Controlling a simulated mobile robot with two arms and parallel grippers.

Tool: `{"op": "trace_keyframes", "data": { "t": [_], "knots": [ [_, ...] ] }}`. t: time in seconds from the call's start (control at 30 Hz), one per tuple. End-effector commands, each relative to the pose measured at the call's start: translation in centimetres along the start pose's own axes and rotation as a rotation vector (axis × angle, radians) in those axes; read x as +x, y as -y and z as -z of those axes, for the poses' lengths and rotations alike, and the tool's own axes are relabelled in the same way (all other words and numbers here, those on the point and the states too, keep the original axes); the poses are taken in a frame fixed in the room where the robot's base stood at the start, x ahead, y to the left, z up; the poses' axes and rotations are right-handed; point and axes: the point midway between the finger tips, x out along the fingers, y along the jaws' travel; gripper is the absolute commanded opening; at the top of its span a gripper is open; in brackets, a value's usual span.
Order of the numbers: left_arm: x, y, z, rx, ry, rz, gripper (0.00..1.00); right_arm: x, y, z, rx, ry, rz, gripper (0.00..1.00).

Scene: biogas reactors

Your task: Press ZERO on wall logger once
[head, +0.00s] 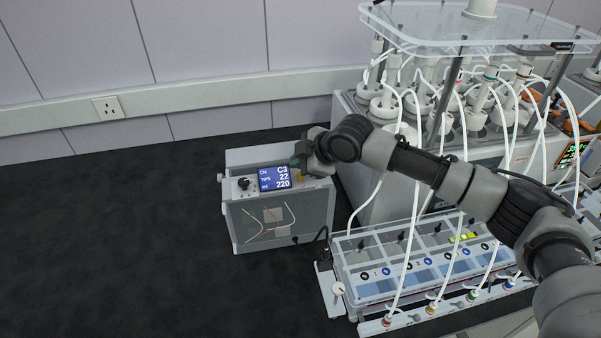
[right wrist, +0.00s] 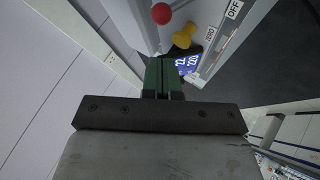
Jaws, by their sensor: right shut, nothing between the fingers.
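The wall logger is a clear-fronted grey box (head: 262,222) on the dark bench near the wall. Its blue display (head: 275,178) reads C3, 22 and 220. A black knob (head: 243,183) sits left of the display. In the right wrist view a yellow button (right wrist: 183,37) lies near a ZERO label (right wrist: 209,33), and a red button (right wrist: 161,13) is farther along, with an OFF label (right wrist: 234,9). My right gripper (head: 297,162) is over the logger's right end. Its green fingertips (right wrist: 164,66) are shut and empty, short of the yellow button; contact is not visible. My left gripper is out of view.
A reactor rack (head: 440,115) with white tubes stands right of the logger. A tray with blue compartments (head: 345,262) lies in front of it. A wall socket (head: 108,107) is at the left. The bench left of the logger is clear.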

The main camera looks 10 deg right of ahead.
Motion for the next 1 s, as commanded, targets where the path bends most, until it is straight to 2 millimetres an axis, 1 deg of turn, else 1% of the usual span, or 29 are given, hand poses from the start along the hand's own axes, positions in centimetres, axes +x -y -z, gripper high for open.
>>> {"op": "trace_keyframes", "data": {
  "t": [1.0],
  "knots": [
    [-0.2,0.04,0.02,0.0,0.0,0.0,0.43,0.59,0.45,-0.43,0.0,0.0,0.0,0.0]
  ]
}}
